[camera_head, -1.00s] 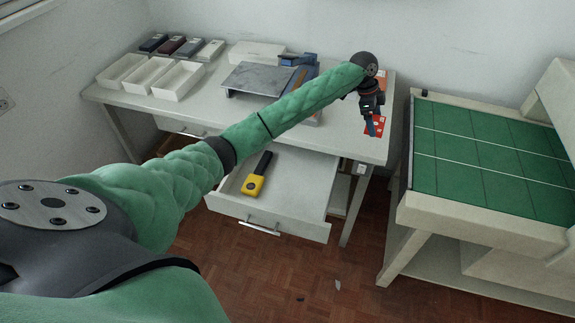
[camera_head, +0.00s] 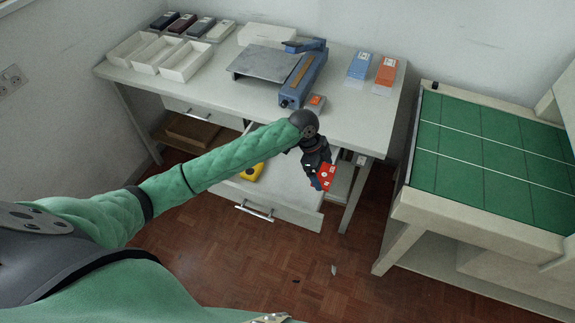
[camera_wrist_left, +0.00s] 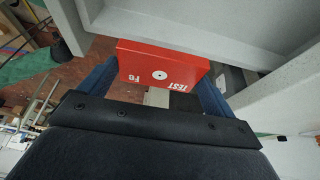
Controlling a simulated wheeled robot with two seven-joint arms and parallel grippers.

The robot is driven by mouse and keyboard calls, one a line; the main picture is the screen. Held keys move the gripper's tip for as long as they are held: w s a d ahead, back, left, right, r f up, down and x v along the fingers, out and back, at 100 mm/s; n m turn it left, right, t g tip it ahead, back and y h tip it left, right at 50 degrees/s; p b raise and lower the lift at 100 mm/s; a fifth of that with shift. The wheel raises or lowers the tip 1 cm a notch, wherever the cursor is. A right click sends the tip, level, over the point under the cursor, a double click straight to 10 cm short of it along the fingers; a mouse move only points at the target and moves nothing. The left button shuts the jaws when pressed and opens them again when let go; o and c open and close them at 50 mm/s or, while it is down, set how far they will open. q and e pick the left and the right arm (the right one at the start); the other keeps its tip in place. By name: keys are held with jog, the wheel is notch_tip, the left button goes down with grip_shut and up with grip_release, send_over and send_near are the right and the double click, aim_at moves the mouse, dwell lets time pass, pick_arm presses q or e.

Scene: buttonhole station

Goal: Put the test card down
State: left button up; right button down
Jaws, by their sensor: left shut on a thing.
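The test card (camera_head: 327,172) is a red plate. My left gripper (camera_head: 318,180) is shut on it, off the front edge of the table (camera_head: 222,87), above or beside the right side of the open drawer (camera_head: 285,200); its exact height I cannot tell. In the left wrist view the card (camera_wrist_left: 160,68) lies between the blue fingers, its face marked "TEST" and "Fe" with a small round spot in the middle. My right gripper is not in view.
The drawer holds a yellow device (camera_head: 252,172), partly behind my arm. On the table stand a blue sealer-like tool (camera_head: 304,75), a grey plate (camera_head: 262,62), white trays (camera_head: 186,62), a blue box (camera_head: 360,66) and an orange box (camera_head: 387,70). A green-topped bench (camera_head: 490,150) stands right.

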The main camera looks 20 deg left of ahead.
pick_arm(q)
jog(key=p, duration=0.4)
send_over(301, 179)
jog(key=a, duration=0.1)
jog(key=f, duration=0.5)
jog(key=shift+a+f, duration=0.2)
jog(key=shift+f, duration=0.15)
jog(key=shift+w+a+f, duration=0.1)
jog(key=shift+a+f, duration=0.05)
jog(key=shift+f, duration=0.05)
jog(key=shift+f+p, duration=0.9)
jog(key=shift+f, duration=1.1)
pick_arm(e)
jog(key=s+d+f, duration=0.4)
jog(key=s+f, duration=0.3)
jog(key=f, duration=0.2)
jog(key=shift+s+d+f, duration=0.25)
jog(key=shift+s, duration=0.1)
pick_arm(q)
jog(key=o, duration=0.7)
jog(key=shift+o, duration=0.2)
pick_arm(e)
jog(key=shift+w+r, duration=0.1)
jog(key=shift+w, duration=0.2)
